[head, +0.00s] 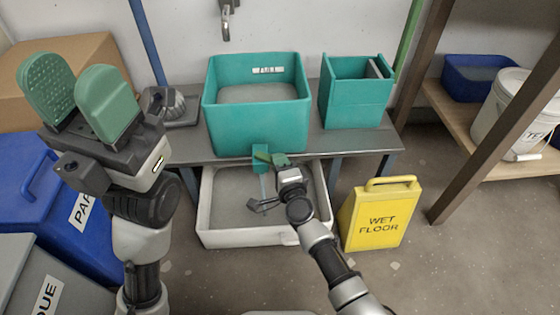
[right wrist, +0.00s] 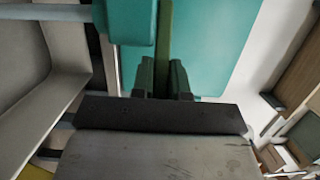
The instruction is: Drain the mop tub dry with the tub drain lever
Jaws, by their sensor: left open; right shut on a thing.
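The teal mop tub (head: 255,125) stands on the grey table, with a flat grey surface visible inside below its rim. Its teal drain block (head: 261,152) sits low on the front wall, with a narrow green lever (head: 262,157). My right gripper (head: 279,160) is shut on the lever; in the right wrist view its pads (right wrist: 163,78) close around the olive-green lever (right wrist: 165,40), beside the teal block (right wrist: 130,22). A pale bluish stream (head: 264,186) drops from the block towards the white basin (head: 215,238) below. My left gripper (head: 78,100) is open and empty at the left, away from the tub.
A smaller teal container (head: 355,105) stands right of the tub. A tap (head: 226,25) hangs on the wall above. A yellow wet-floor sign (head: 380,222) stands right of the basin. Blue (head: 25,180) and grey bins stand left. A shelf with a white bucket (head: 510,105) is at right.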

